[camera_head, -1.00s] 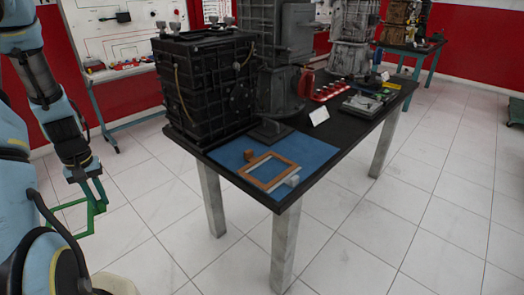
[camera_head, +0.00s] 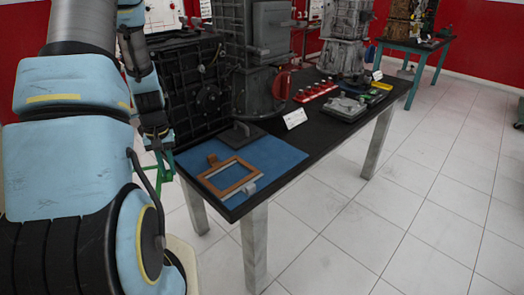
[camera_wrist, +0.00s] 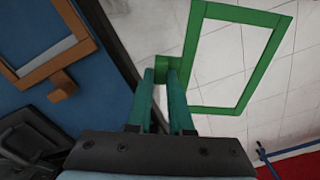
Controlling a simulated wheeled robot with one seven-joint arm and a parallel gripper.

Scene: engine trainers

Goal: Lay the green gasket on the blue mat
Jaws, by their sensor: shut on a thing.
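The green gasket (camera_wrist: 189,80) is a flat rectangular frame with a small tab at one side. My gripper (camera_wrist: 167,75) is shut on that tab, and the frame hangs out over the white floor, beside the table edge. In the head view, the gasket (camera_head: 165,168) is partly hidden behind my arm, left of the table corner; my gripper (camera_head: 158,143) is just above it. The blue mat (camera_head: 279,158) lies on the near end of the black table. It also shows in the wrist view (camera_wrist: 104,98), left of the gripper.
An orange-brown frame (camera_head: 205,180) with a tab and a grey block (camera_head: 249,188) lie on the mat. Dark engine blocks (camera_head: 190,90) stand behind it. A white card (camera_head: 294,118) and red parts (camera_head: 314,92) are farther along the table.

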